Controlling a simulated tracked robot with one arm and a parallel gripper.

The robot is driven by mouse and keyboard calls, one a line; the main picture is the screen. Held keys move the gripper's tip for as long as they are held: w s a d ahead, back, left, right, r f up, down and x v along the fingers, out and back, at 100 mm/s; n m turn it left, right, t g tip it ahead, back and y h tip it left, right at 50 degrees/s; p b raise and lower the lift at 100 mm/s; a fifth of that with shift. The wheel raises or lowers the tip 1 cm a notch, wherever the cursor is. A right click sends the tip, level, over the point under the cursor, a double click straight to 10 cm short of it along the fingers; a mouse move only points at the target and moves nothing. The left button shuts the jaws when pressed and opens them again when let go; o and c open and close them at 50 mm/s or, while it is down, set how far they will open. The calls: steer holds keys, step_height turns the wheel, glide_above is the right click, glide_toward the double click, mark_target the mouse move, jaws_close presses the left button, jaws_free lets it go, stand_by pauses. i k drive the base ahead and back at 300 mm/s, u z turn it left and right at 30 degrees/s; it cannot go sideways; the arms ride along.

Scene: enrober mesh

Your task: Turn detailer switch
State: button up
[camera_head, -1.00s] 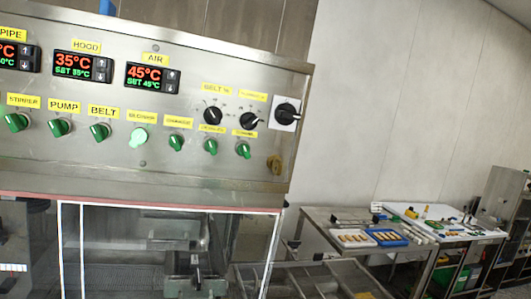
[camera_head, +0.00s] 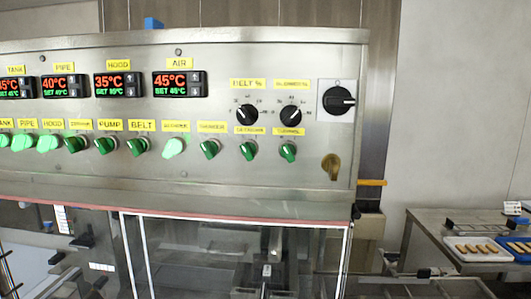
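A steel control panel (camera_head: 320,200) with a row of green rotary switches fills the upper part of the view. Yellow labels sit above them; the label (camera_head: 249,130) over the second switch from the right appears to read DETAILER, though it is blurred. The detailer switch (camera_head: 249,151) below it is dark green and unlit, with its handle tilted. The TUNNEL switch (camera_head: 288,152) is to its right, and another dark green switch (camera_head: 210,149) is to its left. My gripper is not in view.
Two black dials, one labelled BELT % (camera_head: 247,115), sit above, with a black main switch (camera_head: 338,101) and a brass key-like knob (camera_head: 332,166) at right. Clear enclosure panels are below. A bench with trays (camera_head: 478,249) stands at the right.

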mark_target(248, 148)
steer(key=u, duration=1.5)
steer(key=i, duration=0.55)
steer(key=z, duration=1.8)
